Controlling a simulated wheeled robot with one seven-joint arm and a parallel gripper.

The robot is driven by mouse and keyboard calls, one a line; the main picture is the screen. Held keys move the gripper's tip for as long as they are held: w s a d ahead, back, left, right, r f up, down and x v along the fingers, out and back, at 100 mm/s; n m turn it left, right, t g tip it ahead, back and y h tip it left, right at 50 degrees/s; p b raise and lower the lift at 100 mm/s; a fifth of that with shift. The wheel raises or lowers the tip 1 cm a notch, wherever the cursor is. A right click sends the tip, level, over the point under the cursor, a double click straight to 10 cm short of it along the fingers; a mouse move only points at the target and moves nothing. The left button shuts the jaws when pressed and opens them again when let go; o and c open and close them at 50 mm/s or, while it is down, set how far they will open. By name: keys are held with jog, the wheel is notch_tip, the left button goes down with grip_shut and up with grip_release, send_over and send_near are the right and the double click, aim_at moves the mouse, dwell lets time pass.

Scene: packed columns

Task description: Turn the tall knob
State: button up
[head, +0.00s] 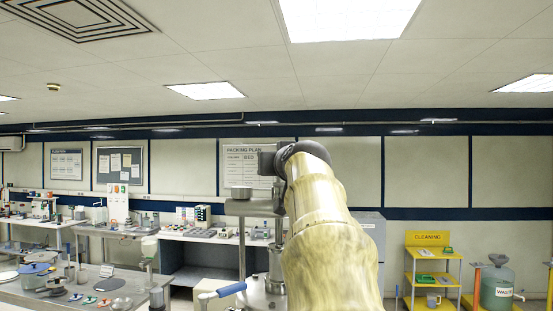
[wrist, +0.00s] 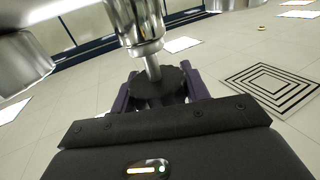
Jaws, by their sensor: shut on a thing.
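The tall knob (wrist: 155,82) is dark with a scalloped rim, on a thin metal stem from a chrome cylinder (wrist: 139,25) in the wrist view. My gripper (wrist: 157,92) has its purple fingers on either side of the knob, shut on it. The finger faces are partly hidden behind the knob and the dark gripper body. In the head view my arm, seen from behind, reaches up to a dark wrist beside a metal column stand (head: 242,240). The knob is hidden there.
Another shiny metal cylinder (wrist: 20,62) is close by at the left of the wrist view. A blue-handled valve (head: 231,289) is low by the stand. A cluttered bench (head: 45,295) stands left; a yellow cleaning shelf (head: 428,262) and a green waste container (head: 497,288) stand right.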

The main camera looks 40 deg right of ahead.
jog(key=shift+s+r+m+g+h+p, duration=0.15)
jog(key=shift+m+g+h+p, duration=0.35)
jog(key=shift+m+h+p, duration=0.5)
jog(key=shift+p, duration=0.3)
jog(key=o, duration=1)
jog(key=shift+w+d, duration=0.15)
jog(key=shift+w, duration=0.05)
jog(key=shift+s+f, duration=0.1)
jog(key=shift+f, duration=0.1)
